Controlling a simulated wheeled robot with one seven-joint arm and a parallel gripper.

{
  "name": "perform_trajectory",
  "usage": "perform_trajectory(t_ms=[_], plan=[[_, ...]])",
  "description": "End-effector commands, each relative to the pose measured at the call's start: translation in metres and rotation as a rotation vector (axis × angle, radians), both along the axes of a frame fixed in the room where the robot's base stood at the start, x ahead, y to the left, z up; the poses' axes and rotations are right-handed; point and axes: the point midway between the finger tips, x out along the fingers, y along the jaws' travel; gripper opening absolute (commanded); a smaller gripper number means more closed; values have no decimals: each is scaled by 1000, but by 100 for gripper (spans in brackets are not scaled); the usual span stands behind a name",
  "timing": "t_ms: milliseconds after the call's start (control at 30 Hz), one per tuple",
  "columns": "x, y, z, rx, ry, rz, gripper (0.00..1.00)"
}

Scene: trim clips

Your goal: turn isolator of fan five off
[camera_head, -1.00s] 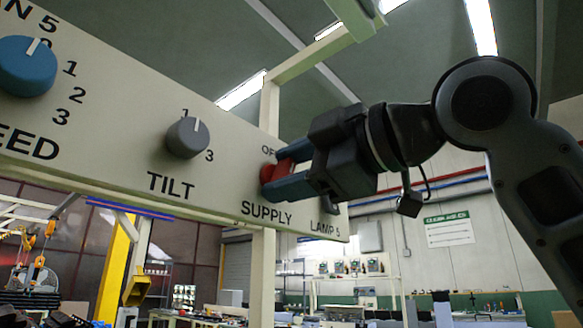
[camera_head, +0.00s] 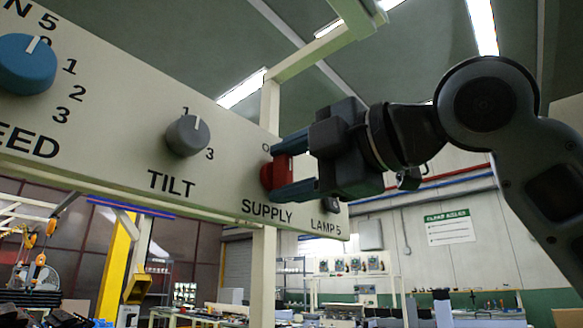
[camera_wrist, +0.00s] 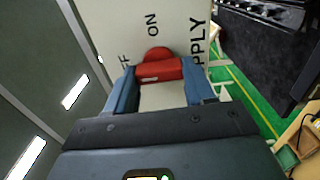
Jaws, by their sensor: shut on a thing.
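The red isolator knob (camera_head: 268,176) sits above the SUPPLY label on fan five's cream panel (camera_head: 225,160). My gripper (camera_head: 285,170) is shut on it, with one blue finger above and one below. In the wrist view, the knob's red bar (camera_wrist: 160,71) lies crosswise between the fingertips, its left end towards the partly hidden OFF lettering (camera_wrist: 125,61). The ON lettering (camera_wrist: 152,24) stands clear above it there. A small pale mark shows on the bar, but I cannot tell exactly where it points.
Left on the panel are a grey TILT knob (camera_head: 187,136) and a large blue SPEED knob (camera_head: 27,65). A LAMP 5 switch (camera_head: 330,204) lies close behind my gripper, to the right. A cream post (camera_head: 262,275) stands below the panel.

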Motion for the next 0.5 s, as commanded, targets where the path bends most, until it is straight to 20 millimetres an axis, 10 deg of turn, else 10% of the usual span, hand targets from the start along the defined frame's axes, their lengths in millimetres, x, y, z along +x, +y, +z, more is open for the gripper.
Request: perform_trajectory(t_ms=[200, 233, 500], plan=[[0, 1, 1, 0, -2, 0, 23], [0, 1, 1, 0, -2, 0, 55], [0, 0, 0, -1, -1, 0, 79]])
